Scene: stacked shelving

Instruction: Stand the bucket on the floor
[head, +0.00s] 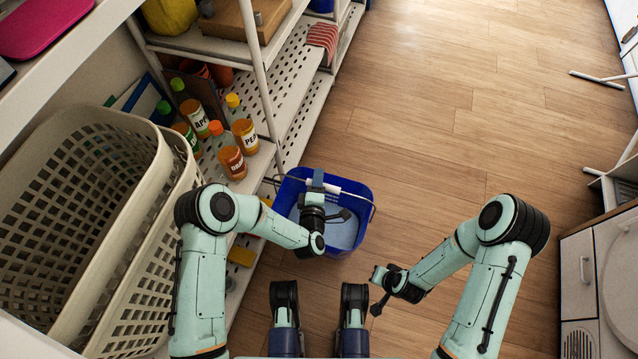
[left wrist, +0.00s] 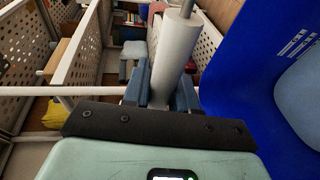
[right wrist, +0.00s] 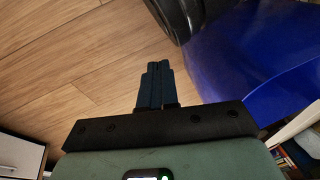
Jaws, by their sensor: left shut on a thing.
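The blue bucket (head: 358,212) is in front of the shelving in the head view, with its pale blue inside facing up. Its white handle grip (left wrist: 174,45) stands between the fingers of my left gripper (left wrist: 161,88), which is shut on it. In the head view my left gripper (head: 317,183) is over the bucket's opening and hides part of the inside. The bucket's wall also shows in the right wrist view (right wrist: 250,60). My right gripper (right wrist: 157,85) is empty, its fingers together, to the right of the bucket. Whether the bucket's base touches the floor is hidden.
Perforated white shelving (head: 275,110) holds several bottles (head: 232,150) left of the bucket. Beige laundry baskets (head: 75,200) stand at the left. A white cabinet (head: 580,270) is at the right.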

